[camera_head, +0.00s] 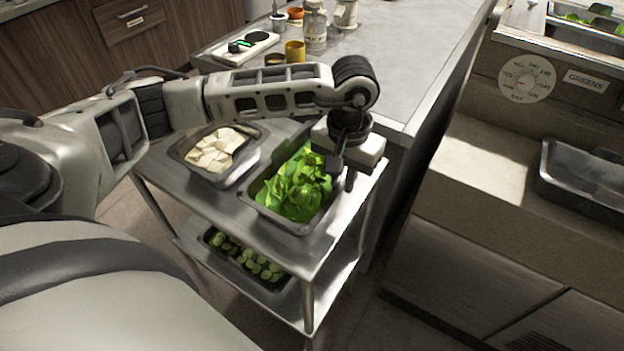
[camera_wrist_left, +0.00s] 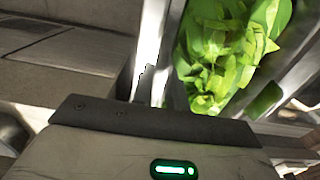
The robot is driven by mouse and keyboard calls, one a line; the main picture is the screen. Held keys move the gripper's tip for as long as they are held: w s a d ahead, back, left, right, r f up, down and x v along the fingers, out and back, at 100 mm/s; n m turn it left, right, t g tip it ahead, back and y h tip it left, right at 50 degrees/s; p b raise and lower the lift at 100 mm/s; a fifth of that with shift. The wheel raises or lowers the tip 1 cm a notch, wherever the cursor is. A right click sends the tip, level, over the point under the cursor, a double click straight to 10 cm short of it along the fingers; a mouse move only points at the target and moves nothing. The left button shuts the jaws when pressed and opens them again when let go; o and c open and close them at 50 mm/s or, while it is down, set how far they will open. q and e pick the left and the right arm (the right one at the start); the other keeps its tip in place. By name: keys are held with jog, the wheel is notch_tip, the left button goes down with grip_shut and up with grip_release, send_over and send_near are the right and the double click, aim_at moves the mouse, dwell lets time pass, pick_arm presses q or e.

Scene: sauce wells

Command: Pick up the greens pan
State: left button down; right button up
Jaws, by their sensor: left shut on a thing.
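The greens pan (camera_head: 290,226) is a metal pan full of green leaves (camera_head: 298,185). It sits on the top shelf of the steel cart (camera_head: 340,240) in the head view. My left gripper (camera_head: 342,172) is at the pan's right rim, shut on it, with its fingers pointing down. The rim between the fingers is partly hidden by the gripper. In the left wrist view the leaves (camera_wrist_left: 230,50) fill the upper right, close to the gripper. My right gripper is not in view.
A pan of pale pieces (camera_head: 216,150) stands left of the greens pan. A pan of sliced cucumber (camera_head: 245,258) is on the lower shelf. A counter (camera_head: 400,75) with jars and cups is behind. An empty metal pan (camera_head: 585,175) rests on the ledge at right, below a GREENS label (camera_head: 585,80).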

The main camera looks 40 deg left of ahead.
pick_arm(q)
jog(key=shift+r, duration=0.1)
jog(key=shift+r, duration=0.2)
notch_tip(320, 180, up, 2)
jog(key=shift+w+r+b, duration=0.1)
jog(key=shift+r+b, duration=0.1)
jog(key=shift+b, duration=0.45)
jog(key=s+d+r+b, duration=0.2)
jog(key=s+d+r, duration=0.4)
jog(key=d+r, duration=0.4)
jog(key=shift+s+d, duration=0.3)
jog(key=shift+d, duration=0.95)
